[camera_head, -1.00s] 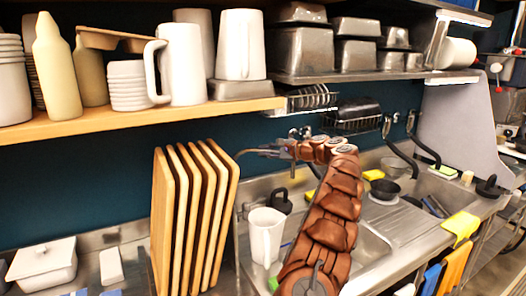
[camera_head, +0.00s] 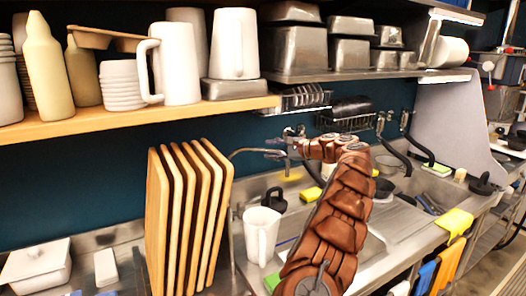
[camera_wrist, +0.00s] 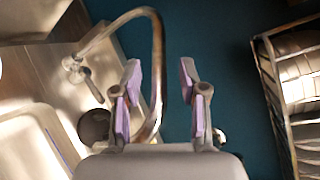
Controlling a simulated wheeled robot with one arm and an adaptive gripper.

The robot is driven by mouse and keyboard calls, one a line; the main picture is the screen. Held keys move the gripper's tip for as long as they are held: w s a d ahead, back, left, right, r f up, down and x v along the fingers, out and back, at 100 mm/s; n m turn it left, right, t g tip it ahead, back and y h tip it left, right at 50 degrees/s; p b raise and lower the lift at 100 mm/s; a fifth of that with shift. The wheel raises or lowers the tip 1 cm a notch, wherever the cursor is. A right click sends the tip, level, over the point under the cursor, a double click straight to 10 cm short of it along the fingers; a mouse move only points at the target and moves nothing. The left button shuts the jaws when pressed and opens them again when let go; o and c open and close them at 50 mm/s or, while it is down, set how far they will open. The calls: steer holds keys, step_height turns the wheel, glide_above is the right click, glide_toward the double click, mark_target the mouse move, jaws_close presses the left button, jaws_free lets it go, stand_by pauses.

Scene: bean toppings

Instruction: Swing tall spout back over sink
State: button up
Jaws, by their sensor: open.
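The tall spout (camera_wrist: 157,60) is a thin curved metal tube. In the wrist view it rises from a tap base (camera_wrist: 75,67) at the left, arches over and comes down between my fingers, closer to the left one. I cannot tell whether it touches a finger. In the head view the spout (camera_head: 243,152) shows just left of my gripper (camera_head: 287,146), above the board rack side of the sink. My gripper (camera_wrist: 160,88) is open, with purple pads apart. The sink (camera_head: 255,190) is partly hidden by my arm; its basin (camera_wrist: 30,145) shows at lower left in the wrist view.
Upright wooden boards (camera_head: 185,215) stand left of the sink. A white jug (camera_head: 261,235) and a dark round-handled item (camera_head: 275,200) stand near it. A loaded shelf (camera_head: 120,117) hangs above, with a wire rack (camera_head: 345,122) below the metal pans. Another wire rack (camera_wrist: 270,75) is right of my gripper.

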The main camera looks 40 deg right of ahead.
steer(key=v, duration=0.7)
stand_by(0.5)
